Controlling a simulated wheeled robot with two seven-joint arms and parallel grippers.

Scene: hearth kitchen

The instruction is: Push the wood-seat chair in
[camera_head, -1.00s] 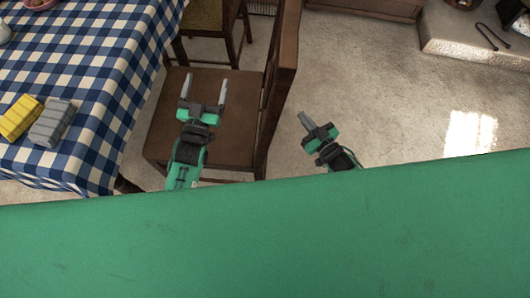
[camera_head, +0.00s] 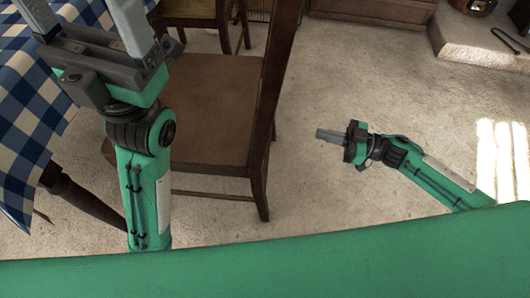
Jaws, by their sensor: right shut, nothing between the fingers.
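The wood-seat chair (camera_head: 212,112) stands in the middle of the view, its brown seat facing the table (camera_head: 30,130) at the left. Its tall back (camera_head: 279,75) is on the right side of the seat. My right gripper (camera_head: 320,134) is shut and empty, to the right of the chair back and apart from it, pointing left toward it. My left gripper (camera_head: 92,20) is raised close to the camera at the upper left, over the table edge. Its two fingers are spread apart with nothing seen between them. My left arm hides part of the seat's left side and of the table.
Another chair (camera_head: 190,10) with a woven seat stands beyond the wood-seat chair. A stone hearth (camera_head: 480,38) with dark tongs (camera_head: 508,41) is at the upper right. Pale floor (camera_head: 350,80) is clear right of the chair. A table leg (camera_head: 85,198) shows at lower left.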

